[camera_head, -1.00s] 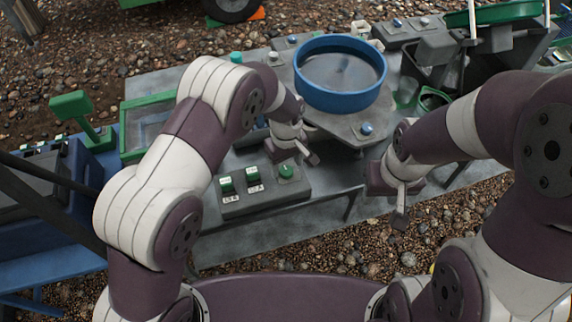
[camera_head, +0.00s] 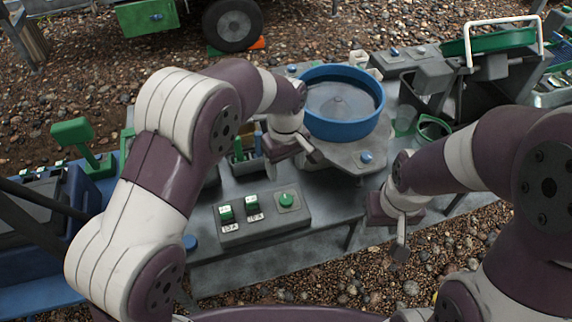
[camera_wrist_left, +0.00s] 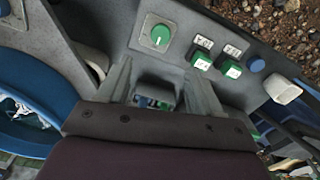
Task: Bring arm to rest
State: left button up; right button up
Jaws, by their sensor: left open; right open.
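My left gripper (camera_head: 288,150) is above the bench, behind the control box and just left of the blue round pan (camera_head: 341,128). In the left wrist view its two fingers (camera_wrist_left: 163,85) are spread with nothing between them. The grey control box (camera_head: 262,225) lies beyond the fingertips, apart from them; its green knob (camera_wrist_left: 160,36) shows there too. My right gripper (camera_head: 398,228) hangs at the bench's front edge, to the right of the box, with nothing seen in it; its fingers are small in this view.
A grey machine with a green tray (camera_head: 500,42) stands at back right. A wheel (camera_head: 232,24) is on the gravel behind.

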pick_arm(q)
jog(key=s+a+r+m+p, duration=0.1)
jog(key=s+a+r+m, duration=0.1)
jog(key=s+a, duration=0.6)
jog(key=s+a+r+m+t+p, duration=0.1)
jog(key=s+a+r+m+p, duration=0.1)
jog(key=s+a, duration=0.6)
jog(key=shift+s+a+r+m, duration=0.15)
jog(key=shift+a+r+m, duration=0.7)
jog(key=shift+m, duration=0.25)
jog(key=shift+s+f, duration=0.1)
